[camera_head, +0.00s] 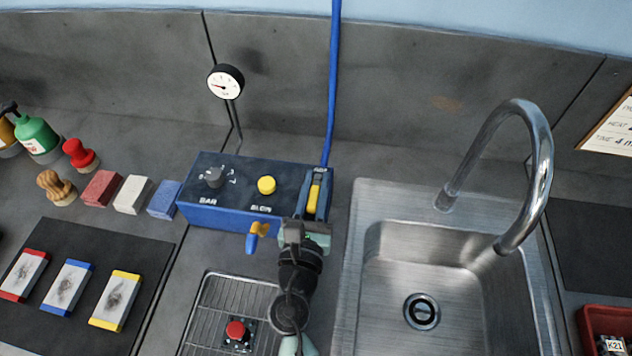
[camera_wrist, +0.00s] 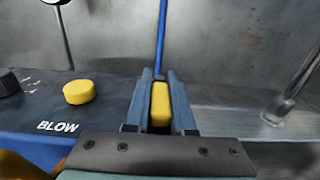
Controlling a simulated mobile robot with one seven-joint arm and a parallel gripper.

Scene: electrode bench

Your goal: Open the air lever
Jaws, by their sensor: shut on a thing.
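The yellow air lever (camera_head: 313,198) is at the right end of the blue control box (camera_head: 232,215), just below where a blue hose meets it. My gripper (camera_head: 315,190) reaches it from the front, with one finger on each side. In the wrist view the yellow lever (camera_wrist: 160,105) stands between the two blue-grey fingers of my gripper (camera_wrist: 161,85), which are shut on it. The lever's lower part is hidden behind the gripper body. I cannot tell its exact angle.
The box also carries a dark BAR knob (camera_head: 214,177), a yellow BLOW button (camera_head: 266,185) and a yellow-and-blue nozzle (camera_head: 257,236) at its front. A wire rack (camera_head: 205,310) lies in front.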

